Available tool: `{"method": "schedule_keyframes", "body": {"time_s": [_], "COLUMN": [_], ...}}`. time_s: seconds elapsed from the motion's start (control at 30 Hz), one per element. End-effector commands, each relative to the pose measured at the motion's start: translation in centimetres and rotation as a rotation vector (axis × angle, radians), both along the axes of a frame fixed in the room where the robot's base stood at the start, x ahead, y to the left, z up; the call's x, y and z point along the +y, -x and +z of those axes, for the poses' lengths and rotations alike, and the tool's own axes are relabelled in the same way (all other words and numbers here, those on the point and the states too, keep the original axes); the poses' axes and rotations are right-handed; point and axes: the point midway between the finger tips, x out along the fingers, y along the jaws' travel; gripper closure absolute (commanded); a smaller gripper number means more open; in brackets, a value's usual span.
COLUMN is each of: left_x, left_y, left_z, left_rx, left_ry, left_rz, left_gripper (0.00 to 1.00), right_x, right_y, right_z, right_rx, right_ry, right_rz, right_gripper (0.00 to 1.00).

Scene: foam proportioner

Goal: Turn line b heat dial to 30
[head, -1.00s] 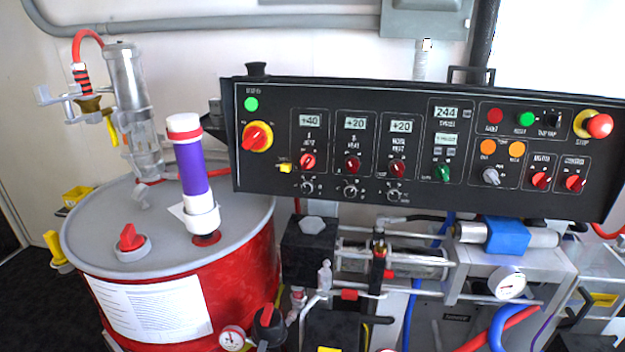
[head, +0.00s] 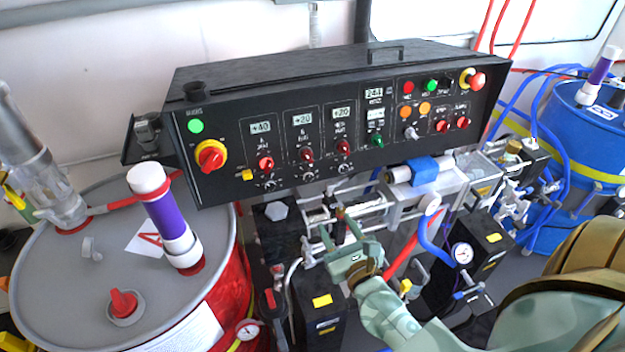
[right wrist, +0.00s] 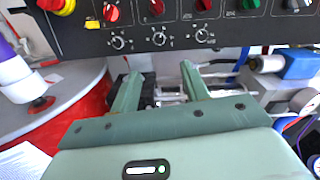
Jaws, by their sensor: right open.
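The black control panel (head: 235,150) has three heat columns. The middle one, line B, has a +20 display (head: 302,119), a red knob (head: 306,155) and a small black dial (head: 308,179) at the bottom. That dial also shows in the right wrist view (right wrist: 159,39), with a scale around it whose marks are too small to read. My right gripper (head: 348,238) is open and empty, below and in front of the panel. In the right wrist view its fingers (right wrist: 160,72) point up toward the line B dial, apart from it. My left gripper is not in view.
A red drum (head: 60,285) with a purple-banded tube (head: 168,220) stands left. Pumps, a gauge (head: 461,254) and hoses crowd the space under the panel. A blue drum (head: 562,140) is at the far right. The space just before the panel's lower face is clear.

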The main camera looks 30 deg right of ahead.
Motion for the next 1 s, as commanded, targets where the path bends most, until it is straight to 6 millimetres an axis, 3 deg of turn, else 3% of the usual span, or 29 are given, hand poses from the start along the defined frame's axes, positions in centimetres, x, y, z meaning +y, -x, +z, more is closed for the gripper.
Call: {"method": "schedule_keyframes", "body": {"time_s": [0.4, 0.6, 0.8, 1.0], "left_x": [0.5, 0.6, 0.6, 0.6], "left_y": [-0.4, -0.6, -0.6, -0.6], "left_z": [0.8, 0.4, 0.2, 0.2], "left_rx": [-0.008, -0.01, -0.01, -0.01], "left_ry": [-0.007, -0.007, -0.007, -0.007], "left_rz": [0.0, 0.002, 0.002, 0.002], "left_gripper": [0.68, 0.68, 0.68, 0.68], "right_x": [-2.0, -2.8, -3.1, -3.2], "right_y": [-9.6, -13.4, -15.0, -15.2], "right_z": [0.1, 0.0, 0.0, 0.0], "right_rx": [0.0, 0.001, 0.003, 0.003], "right_ry": [0.003, 0.005, 0.005, 0.005], "right_rz": [0.0, 0.002, 0.002, 0.002], "right_gripper": [0.54, 0.54, 0.54, 0.54]}}
